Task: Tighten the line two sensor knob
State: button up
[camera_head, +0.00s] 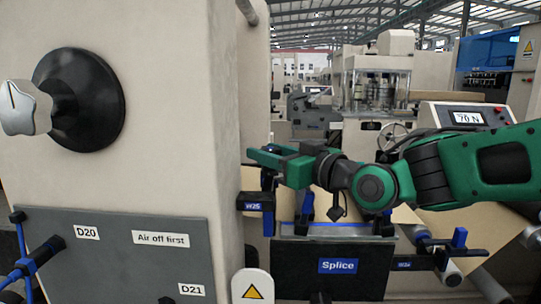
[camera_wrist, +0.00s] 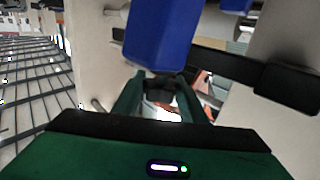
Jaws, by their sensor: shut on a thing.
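My gripper (camera_head: 264,156) reaches in from the right, beside the edge of the large beige column. It is just above a blue and black sensor bracket labelled W25 (camera_head: 257,206). In the wrist view, my gripper (camera_wrist: 159,92) has its green fingers closed on a small black knob (camera_wrist: 160,88), partly hidden between them. A blue block (camera_wrist: 160,35) stands right above the knob in that view. A second similar bracket (camera_head: 445,252) sits at the lower right, with a label too small to read surely. I cannot tell which bracket is line two.
A dark panel labelled Splice (camera_head: 335,268) lies below my arm. A black dial with a pale star knob (camera_head: 25,107) sticks out from the column. A grey panel (camera_head: 130,230) carries D20 and D21 labels. A display (camera_head: 467,118) reads 70 N.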

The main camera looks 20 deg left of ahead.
jog(key=shift+w+d+m+t+h, duration=0.1)
jog(key=shift+d+m+t+h, duration=0.05)
jog(key=shift+m+t+h, duration=1)
jog(key=o, duration=1.1)
jog(key=shift+r+y, duration=0.1)
jog(key=shift+y, duration=0.15)
jog(key=shift+c, duration=0.2)
jog(key=v, duration=1)
jog(key=shift+s+d, duration=0.25)
jog(key=shift+d, duration=0.05)
jog(key=shift+s, duration=0.1)
